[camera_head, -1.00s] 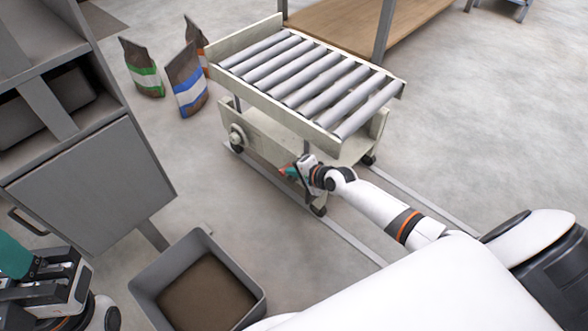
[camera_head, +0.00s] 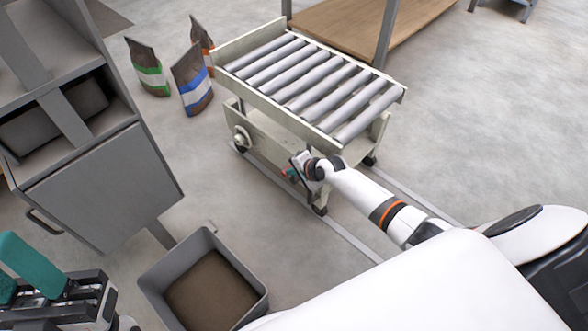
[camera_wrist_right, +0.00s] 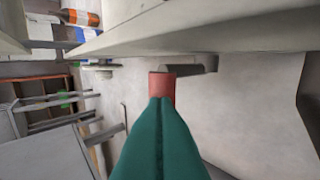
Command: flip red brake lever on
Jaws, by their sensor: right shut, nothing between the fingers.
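The red brake lever (camera_wrist_right: 162,86) shows in the right wrist view as a red end on a grey bar under the cart's edge. My right gripper (camera_wrist_right: 160,104) is shut, its green fingers empty, with the tips at the red end and overlapping it in the picture; I cannot tell whether they touch. In the head view my right gripper (camera_head: 290,174) is at the near lower side of the roller cart (camera_head: 270,128), and the lever is too small to make out. My left gripper (camera_head: 22,275) is at the lower left corner, its teal fingers apart, holding nothing visible.
The cart stands by floor rails (camera_head: 345,232) and carries several rollers. A grey bin (camera_head: 160,290) with brown contents and a grey cabinet (camera_head: 105,190) are at left. Floor right of the cart is clear.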

